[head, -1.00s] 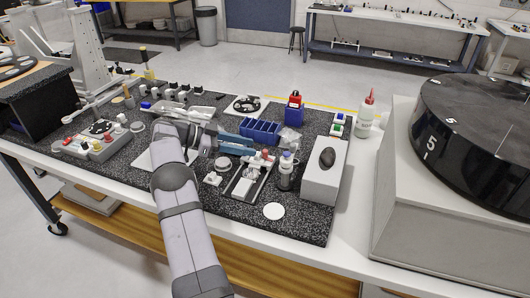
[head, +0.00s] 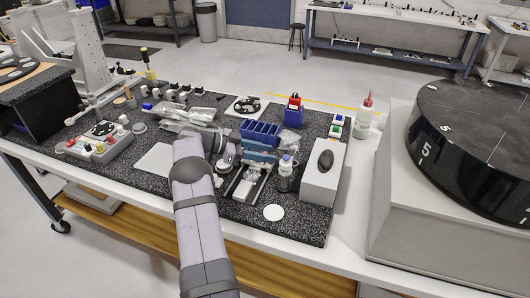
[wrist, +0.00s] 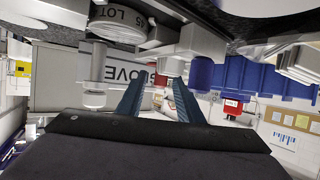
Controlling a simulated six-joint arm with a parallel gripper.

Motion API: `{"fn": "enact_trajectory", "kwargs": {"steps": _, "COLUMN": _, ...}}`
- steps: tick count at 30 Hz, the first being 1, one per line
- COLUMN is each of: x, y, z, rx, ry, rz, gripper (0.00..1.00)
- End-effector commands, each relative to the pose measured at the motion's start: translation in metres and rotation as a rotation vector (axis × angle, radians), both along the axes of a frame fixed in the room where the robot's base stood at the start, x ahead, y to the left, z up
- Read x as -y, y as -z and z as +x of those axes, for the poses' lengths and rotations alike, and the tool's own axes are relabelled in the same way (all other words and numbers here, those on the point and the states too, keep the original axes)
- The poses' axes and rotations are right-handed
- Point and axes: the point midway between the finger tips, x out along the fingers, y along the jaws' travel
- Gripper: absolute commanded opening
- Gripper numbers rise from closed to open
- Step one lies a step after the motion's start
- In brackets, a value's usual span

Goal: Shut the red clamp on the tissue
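My gripper (head: 262,155) is above the back part of a small dark tray (head: 238,197). A white tissue-like piece (head: 247,186) lies in the tray. I cannot make out the red clamp for certain; red-topped parts stood at the tray's back end earlier, where my gripper now covers the view. The wrist view is upside down, with the worktop along its top edge.
A blue-capped bottle (head: 286,170) stands close right of the tray, beside a white box (head: 318,188) with a dark oval object (head: 325,160). A blue bin (head: 261,131) is behind my gripper. A white disc (head: 273,212) lies in front.

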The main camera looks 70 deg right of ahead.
Motion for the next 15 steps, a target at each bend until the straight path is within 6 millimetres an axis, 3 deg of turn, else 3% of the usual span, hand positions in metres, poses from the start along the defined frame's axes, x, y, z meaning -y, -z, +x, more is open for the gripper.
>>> {"fn": "enact_trajectory", "kwargs": {"steps": 1, "x": 0.0, "y": 0.0, "z": 0.0, "rx": 0.0, "ry": 0.0, "rz": 0.0, "gripper": 0.26}}
{"fn": "enact_trajectory", "kwargs": {"steps": 4, "x": -0.0001, "y": -0.0001, "z": 0.0, "rx": 0.0, "ry": 0.0, "rz": 0.0, "gripper": 0.02}}
{"fn": "enact_trajectory", "kwargs": {"steps": 5, "x": -0.0001, "y": -0.0002, "z": 0.0, "rx": 0.0, "ry": 0.0, "rz": 0.0, "gripper": 0.0}}
{"fn": "enact_trajectory", "kwargs": {"steps": 15, "x": 0.0004, "y": 0.0014, "z": 0.0007, "rx": -0.001, "ry": -0.032, "rz": -0.003, "gripper": 0.0}}
